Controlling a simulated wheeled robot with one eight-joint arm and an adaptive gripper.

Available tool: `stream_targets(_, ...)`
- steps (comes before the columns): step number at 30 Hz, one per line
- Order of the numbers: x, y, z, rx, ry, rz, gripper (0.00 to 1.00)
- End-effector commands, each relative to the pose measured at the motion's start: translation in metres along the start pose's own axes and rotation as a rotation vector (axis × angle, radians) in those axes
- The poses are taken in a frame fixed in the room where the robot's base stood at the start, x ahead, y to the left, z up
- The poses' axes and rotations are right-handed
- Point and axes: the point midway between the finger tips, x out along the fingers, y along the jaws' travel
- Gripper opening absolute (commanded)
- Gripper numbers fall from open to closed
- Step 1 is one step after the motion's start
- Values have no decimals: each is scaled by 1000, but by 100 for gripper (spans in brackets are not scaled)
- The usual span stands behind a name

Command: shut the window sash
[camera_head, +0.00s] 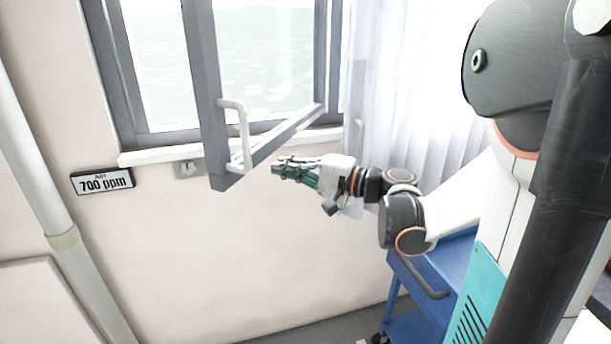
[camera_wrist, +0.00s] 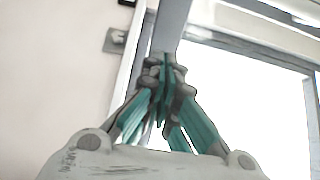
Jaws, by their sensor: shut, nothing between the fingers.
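The window sash (camera_head: 208,92) is grey and stands swung open into the room, its free edge toward me. A white bar handle (camera_head: 240,135) is on the sash near its lower corner. The grey window frame (camera_head: 112,75) is set in the wall behind it. My gripper (camera_head: 280,167) is shut and empty, just right of the sash's lower corner in the head view. In the wrist view the closed fingers (camera_wrist: 165,70) point at a grey sash bar (camera_wrist: 172,25). I cannot tell whether they touch it.
A white sill (camera_head: 160,155) runs under the window. A white curtain (camera_head: 400,80) hangs at right, above a blue cart (camera_head: 435,270). A pipe (camera_head: 35,170) runs down the left wall.

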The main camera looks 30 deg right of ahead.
Motion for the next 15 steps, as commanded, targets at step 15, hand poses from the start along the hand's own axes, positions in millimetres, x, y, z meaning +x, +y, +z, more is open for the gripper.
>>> stream_targets(15,47,0,0,0,0,0,0)
